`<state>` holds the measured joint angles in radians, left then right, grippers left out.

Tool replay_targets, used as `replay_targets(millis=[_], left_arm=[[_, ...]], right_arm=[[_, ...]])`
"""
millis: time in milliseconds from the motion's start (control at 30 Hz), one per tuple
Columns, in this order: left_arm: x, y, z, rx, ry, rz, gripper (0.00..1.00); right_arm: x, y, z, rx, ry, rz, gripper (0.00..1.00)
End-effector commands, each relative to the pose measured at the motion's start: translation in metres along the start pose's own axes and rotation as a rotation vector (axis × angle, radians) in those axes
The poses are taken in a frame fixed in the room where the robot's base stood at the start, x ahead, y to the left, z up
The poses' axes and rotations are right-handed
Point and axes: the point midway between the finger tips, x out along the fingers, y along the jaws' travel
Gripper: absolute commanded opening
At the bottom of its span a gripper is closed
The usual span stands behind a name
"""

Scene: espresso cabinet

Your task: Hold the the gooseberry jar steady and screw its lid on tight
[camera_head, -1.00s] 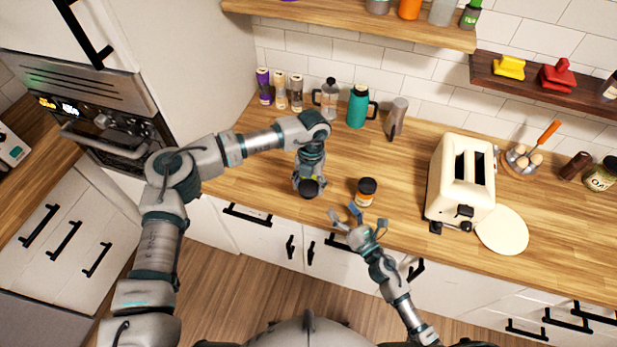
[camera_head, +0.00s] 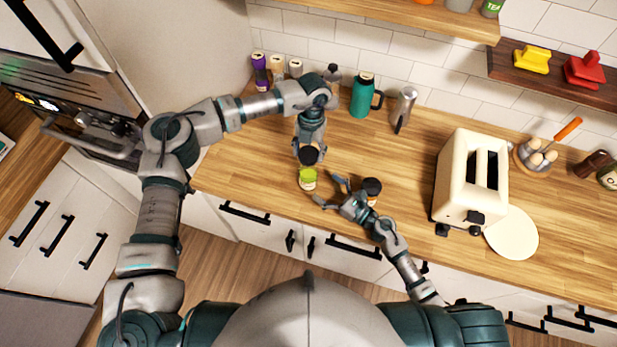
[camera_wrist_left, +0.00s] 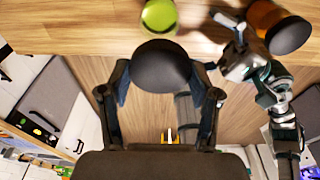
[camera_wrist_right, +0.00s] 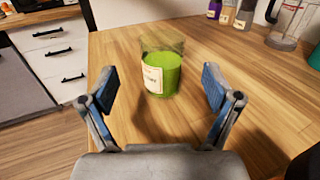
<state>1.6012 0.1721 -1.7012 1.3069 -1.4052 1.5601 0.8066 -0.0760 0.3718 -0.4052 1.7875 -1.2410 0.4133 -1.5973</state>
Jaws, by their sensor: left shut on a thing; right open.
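The gooseberry jar (camera_head: 308,180) is a small open glass of green contents standing upright near the counter's front edge. In the right wrist view the jar (camera_wrist_right: 160,72) shows a cream label and an uncovered top. My left gripper (camera_head: 309,147) is shut on a round black lid (camera_head: 310,156). The lid (camera_wrist_left: 162,66) fills the space between its fingers in the left wrist view and is apart from the jar. My right gripper (camera_head: 329,190) is open and empty, just right of the jar. In its own view the jar stands ahead, between the open fingers, untouched.
An orange jar with a black lid (camera_head: 372,186) stands close behind my right gripper. A cream toaster (camera_head: 455,180) and a round board (camera_head: 512,233) are farther right. A teal flask (camera_head: 362,97) and several containers line the wall. Counter left of the jar is clear.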

Motion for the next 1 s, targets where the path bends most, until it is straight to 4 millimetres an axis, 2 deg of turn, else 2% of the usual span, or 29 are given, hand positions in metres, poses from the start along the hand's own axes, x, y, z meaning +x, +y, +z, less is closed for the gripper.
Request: replay_targets(millis=[533,700,933,967,1000], left_arm=[[0.0,0.001,-0.001,-0.001,0.0,0.0,0.39],[0.0,0.0,0.0,-0.001,0.0,0.0,0.39],[0.0,0.0,0.0,-0.001,0.0,0.0,0.39],[0.0,0.0,0.0,-0.001,0.0,0.0,0.39],[0.0,0.0,0.0,-0.001,0.0,0.0,0.39]], right_arm=[[0.067,0.0,0.001,-0.001,-0.002,-0.001,0.89],[0.074,-0.001,0.001,0.0,-0.002,-0.001,0.89],[0.074,0.0,0.001,0.0,-0.001,-0.001,0.89],[0.074,0.0,0.001,0.0,-0.001,-0.001,0.86],[0.074,0.0,0.001,0.0,-0.001,-0.001,0.76]])
